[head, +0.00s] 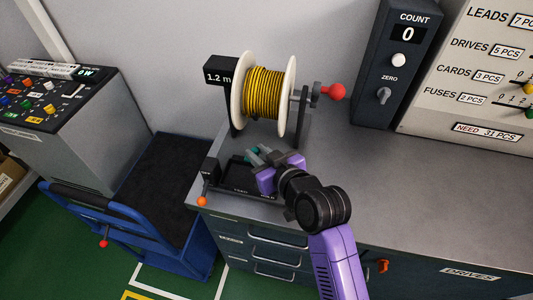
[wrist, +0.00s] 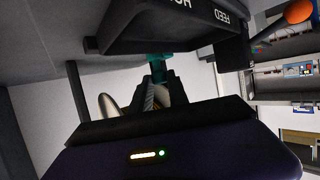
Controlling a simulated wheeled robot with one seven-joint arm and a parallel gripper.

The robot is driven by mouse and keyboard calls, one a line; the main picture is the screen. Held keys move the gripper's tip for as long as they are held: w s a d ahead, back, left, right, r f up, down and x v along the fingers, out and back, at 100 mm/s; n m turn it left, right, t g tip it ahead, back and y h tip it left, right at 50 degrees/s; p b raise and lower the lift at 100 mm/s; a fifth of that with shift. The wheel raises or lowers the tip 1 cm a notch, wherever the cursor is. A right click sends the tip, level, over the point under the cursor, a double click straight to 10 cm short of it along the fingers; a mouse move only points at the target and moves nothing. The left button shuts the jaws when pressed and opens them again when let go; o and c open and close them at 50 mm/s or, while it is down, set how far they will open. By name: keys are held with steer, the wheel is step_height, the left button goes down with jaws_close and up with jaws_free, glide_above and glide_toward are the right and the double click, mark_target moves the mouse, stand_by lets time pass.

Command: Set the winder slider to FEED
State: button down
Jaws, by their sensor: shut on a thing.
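The winder carries a white-flanged spool of yellow wire (head: 264,92) and has a dark base (head: 235,180) at the bench's front left. Small labels on the base's front are hard to read in the head view. In the wrist view the dark block (wrist: 165,30) reads FEED toward the right, with a partly cut-off word, likely HOLD, to its left. A teal piece (wrist: 168,55), apparently the slider's knob, shows below the cut-off word, away from FEED. My gripper (head: 255,156) is over the base, its fingers (wrist: 155,88) shut on the teal piece, which they partly hide.
A red crank ball (head: 336,91) sticks out right of the spool. An orange ball (head: 202,201) hangs at the base's left corner. A counter box (head: 390,65) reading 0 stands behind. A blue cart (head: 125,215) is at left.

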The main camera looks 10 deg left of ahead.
steer(key=shift+a, duration=0.2)
steer(key=c, duration=1.3)
jaws_free()
steer(key=shift+a, duration=0.1)
steer(key=b+v, duration=0.1)
steer(key=v, duration=0.5)
steer(key=shift+s+d, duration=0.25)
steer(key=shift+s+d+r, duration=0.3)
steer(key=shift+s+d, duration=0.05)
steer(key=shift+s, duration=0.05)
steer(key=shift+r, duration=0.1)
